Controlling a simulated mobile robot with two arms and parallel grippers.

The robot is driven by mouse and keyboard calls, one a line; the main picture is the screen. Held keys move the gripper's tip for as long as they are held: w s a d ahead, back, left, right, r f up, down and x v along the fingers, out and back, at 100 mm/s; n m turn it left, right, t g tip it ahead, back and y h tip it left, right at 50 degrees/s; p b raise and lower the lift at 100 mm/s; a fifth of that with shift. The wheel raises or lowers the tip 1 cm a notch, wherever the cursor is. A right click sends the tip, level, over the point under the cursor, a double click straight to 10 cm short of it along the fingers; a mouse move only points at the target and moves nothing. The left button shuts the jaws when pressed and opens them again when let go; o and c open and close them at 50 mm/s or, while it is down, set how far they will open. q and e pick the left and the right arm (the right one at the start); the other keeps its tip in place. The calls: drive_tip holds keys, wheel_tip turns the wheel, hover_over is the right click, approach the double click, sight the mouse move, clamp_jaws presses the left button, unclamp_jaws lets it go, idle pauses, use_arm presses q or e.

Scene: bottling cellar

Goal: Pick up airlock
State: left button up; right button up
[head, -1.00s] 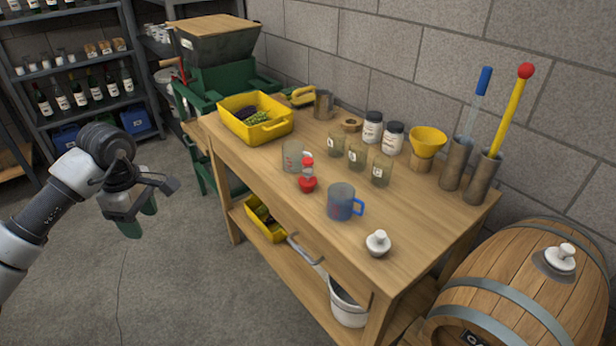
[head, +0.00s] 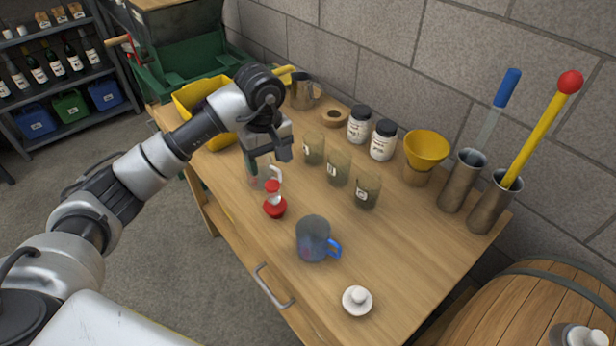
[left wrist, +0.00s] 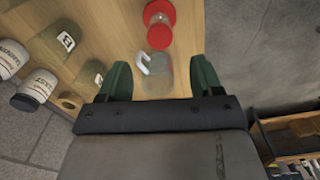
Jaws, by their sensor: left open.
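A small upright piece with a red base, clear middle and red top, which looks like the airlock (head: 274,207), stands on the wooden bench. It also shows at the top of the left wrist view (left wrist: 160,22). My left gripper (head: 262,166) is open and points down just behind it, above a clear jug (head: 258,180). In the left wrist view the jug (left wrist: 156,76) lies between the two green fingertips (left wrist: 160,80), and the airlock is beyond them. I cannot tell whether the fingers touch the jug. The gripper partly hides the jug in the head view. My right gripper is not in view.
A blue-handled mug (head: 313,240) and a white knobbed stopper (head: 357,300) stand nearer the front. Several labelled glasses (head: 338,170) stand right of the gripper. A yellow crate (head: 190,98) is behind my arm. The bench (head: 400,255) is clear at the right front.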

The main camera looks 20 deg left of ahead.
sight(272, 185)
use_arm(q)
drive_tip(key=f, duration=0.1)
drive_tip(key=s+f, duration=0.1)
drive_tip(key=f, duration=0.2)
drive_tip(key=shift+s+f+p, duration=0.1)
drive_tip(key=shift+s+p, duration=0.15)
drive_tip(key=shift+p, duration=0.1)
drive_tip(key=shift+w+f, duration=0.15)
drive_tip(key=shift+f, duration=0.2)
drive_tip(key=f, duration=0.1)
drive_tip(key=f+p, duration=0.1)
drive_tip(key=f, duration=0.2)
drive_tip(key=shift+w+d+f+p, duration=0.15)
drive_tip(key=shift+w+d+p, duration=0.1)
drive_tip(key=shift+w+p, duration=0.1)
drive_tip(key=shift+f, duration=0.45)
drive_tip(key=c, duration=1)
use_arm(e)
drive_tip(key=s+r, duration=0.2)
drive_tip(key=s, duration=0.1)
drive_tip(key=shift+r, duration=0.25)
